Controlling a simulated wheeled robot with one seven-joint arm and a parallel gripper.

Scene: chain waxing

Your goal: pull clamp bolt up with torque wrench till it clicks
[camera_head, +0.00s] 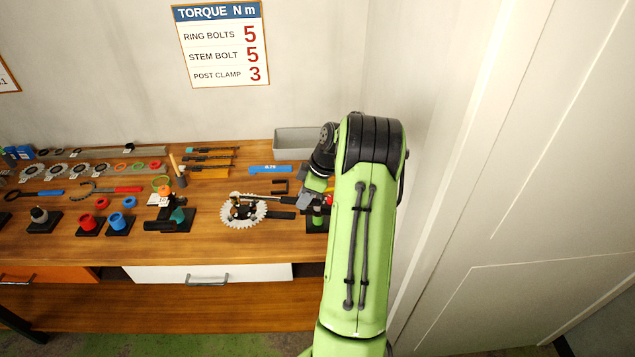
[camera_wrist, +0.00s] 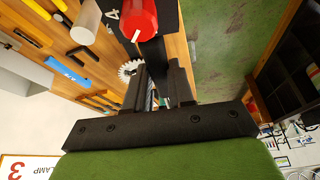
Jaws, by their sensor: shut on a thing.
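My gripper (camera_head: 308,198) is at the right end of the bench, just right of the toothed chainring (camera_head: 240,222). A slim tool with a pale shaft, apparently the torque wrench (camera_head: 268,199), runs from above the chainring to my gripper. In the wrist view my gripper (camera_wrist: 162,92) has its dark fingers close together, shut on what seems to be the wrench's handle end, which they mostly hide. The chainring also shows beyond the fingers (camera_wrist: 127,69). The clamp bolt is too small to make out among the dark parts over the chainring.
A grey bin (camera_head: 296,146) stands behind. Tools and stands fill the bench to the left. A wall sign (camera_head: 222,48) lists post clamp 3. A pale panel (camera_head: 480,180) stands right of my arm.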

